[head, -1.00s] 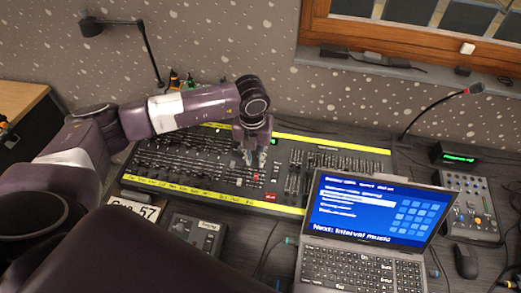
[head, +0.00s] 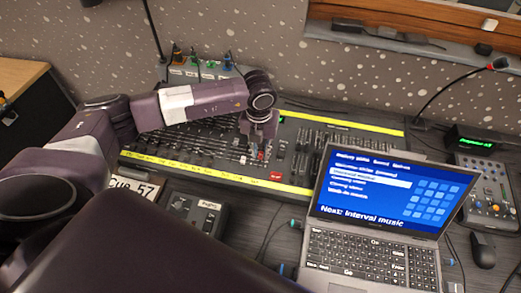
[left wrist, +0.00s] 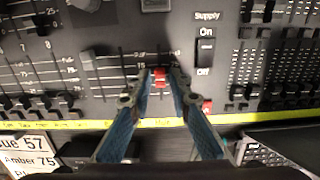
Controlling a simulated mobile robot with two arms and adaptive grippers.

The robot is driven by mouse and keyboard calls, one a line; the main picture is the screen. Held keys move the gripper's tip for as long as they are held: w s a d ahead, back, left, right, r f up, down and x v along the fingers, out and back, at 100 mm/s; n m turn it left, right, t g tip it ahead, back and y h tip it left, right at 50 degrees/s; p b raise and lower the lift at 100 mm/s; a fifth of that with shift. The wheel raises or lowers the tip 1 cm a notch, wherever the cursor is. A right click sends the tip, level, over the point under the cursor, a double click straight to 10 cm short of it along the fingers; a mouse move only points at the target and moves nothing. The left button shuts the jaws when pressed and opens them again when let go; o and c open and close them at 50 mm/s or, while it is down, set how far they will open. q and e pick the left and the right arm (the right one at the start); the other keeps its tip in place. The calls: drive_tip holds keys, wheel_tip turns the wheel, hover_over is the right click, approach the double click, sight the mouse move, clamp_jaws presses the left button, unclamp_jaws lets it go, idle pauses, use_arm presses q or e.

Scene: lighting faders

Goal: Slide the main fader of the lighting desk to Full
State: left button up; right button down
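The lighting desk (head: 292,159) is a long black console with yellow strips along its front and back edges. A red fader knob (left wrist: 158,74), apparently the main fader, sits among grey fader tracks left of the "Supply" switch. The knob also shows in the head view (head: 262,156). My right gripper is not in view.
An open laptop (head: 376,194) stands at the desk's front right. A small grey mixer (head: 489,188) and a mouse (head: 482,250) lie further right. A "Cue 57" card (head: 137,188) and a dark control box (head: 193,212) stand in front. A Supply switch (left wrist: 206,52) is near my fingers.

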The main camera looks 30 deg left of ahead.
sight(263, 149)
use_arm(q)
drive_tip(key=shift+c, duration=0.4)
clamp_jaws()
drive_tip(key=shift+w+a+b, duration=0.25)
drive_tip(key=shift+w+b, duration=0.4)
drive_tip(key=shift+w, duration=0.35)
drive_tip(key=shift+w+a+r, duration=0.1)
drive_tip(key=shift+w+r, duration=0.05)
drive_tip(key=shift+w, duration=0.3)
drive_tip(key=shift+o, duration=0.2)
unclamp_jaws()
drive_tip(key=shift+r+p, duration=0.65)
drive_tip(key=shift+r, duration=0.6)
